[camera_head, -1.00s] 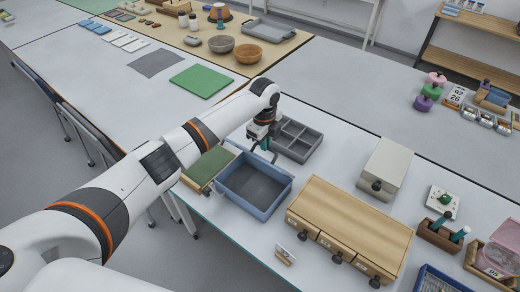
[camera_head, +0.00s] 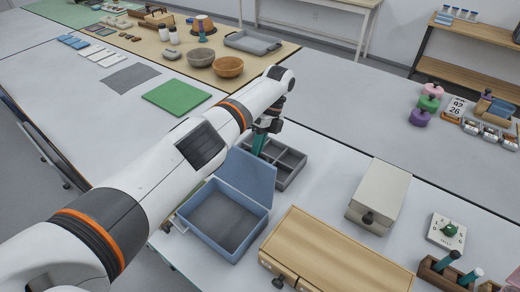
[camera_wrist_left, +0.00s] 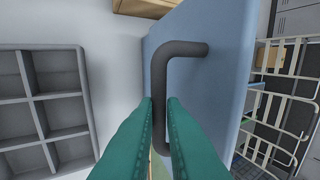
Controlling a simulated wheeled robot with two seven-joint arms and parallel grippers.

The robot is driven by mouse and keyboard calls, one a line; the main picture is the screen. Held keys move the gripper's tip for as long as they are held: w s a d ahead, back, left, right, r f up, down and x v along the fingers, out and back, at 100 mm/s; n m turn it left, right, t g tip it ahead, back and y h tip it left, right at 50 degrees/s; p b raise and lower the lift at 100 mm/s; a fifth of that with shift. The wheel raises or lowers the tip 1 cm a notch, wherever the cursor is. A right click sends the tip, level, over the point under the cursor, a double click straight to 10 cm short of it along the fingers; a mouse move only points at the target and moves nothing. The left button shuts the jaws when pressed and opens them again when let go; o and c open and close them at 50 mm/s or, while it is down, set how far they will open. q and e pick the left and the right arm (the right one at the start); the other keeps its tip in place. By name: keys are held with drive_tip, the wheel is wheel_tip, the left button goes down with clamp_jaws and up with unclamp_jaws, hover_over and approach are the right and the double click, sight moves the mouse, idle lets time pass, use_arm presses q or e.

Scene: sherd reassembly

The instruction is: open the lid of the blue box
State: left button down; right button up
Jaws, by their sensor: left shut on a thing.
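The blue box (camera_head: 186,212) stands on the white table in the head view, and I see into its grey inside. Its blue lid (camera_head: 248,176) stands raised along the box's back edge. In the left wrist view the lid (camera_wrist_left: 222,70) fills the middle right, with a dark grey bent bar handle (camera_wrist_left: 178,50) on it. My left gripper (camera_head: 260,143) is behind the lid in the head view. In the wrist view its teal fingers (camera_wrist_left: 161,108) are shut on the handle, one on each side. My right gripper is not in view.
A grey compartment tray (camera_head: 290,160) lies just behind the lid; it also shows in the wrist view (camera_wrist_left: 45,100). A wooden drawer chest (camera_head: 335,252) stands right of the box, and a pale box (camera_head: 380,190) stands farther right. A green mat (camera_head: 177,97) lies behind my arm.

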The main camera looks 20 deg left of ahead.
use_arm(q)
drive_tip(key=shift+d+f, duration=0.1)
drive_tip(key=shift+f, duration=0.45)
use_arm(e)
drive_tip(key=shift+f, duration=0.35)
use_arm(q)
drive_tip(key=shift+s, duration=0.1)
drive_tip(key=c, duration=1.5)
unclamp_jaws()
drive_tip(key=shift+r, duration=0.15)
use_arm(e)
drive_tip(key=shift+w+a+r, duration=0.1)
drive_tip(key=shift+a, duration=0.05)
use_arm(q)
drive_tip(key=shift+r, duration=0.1)
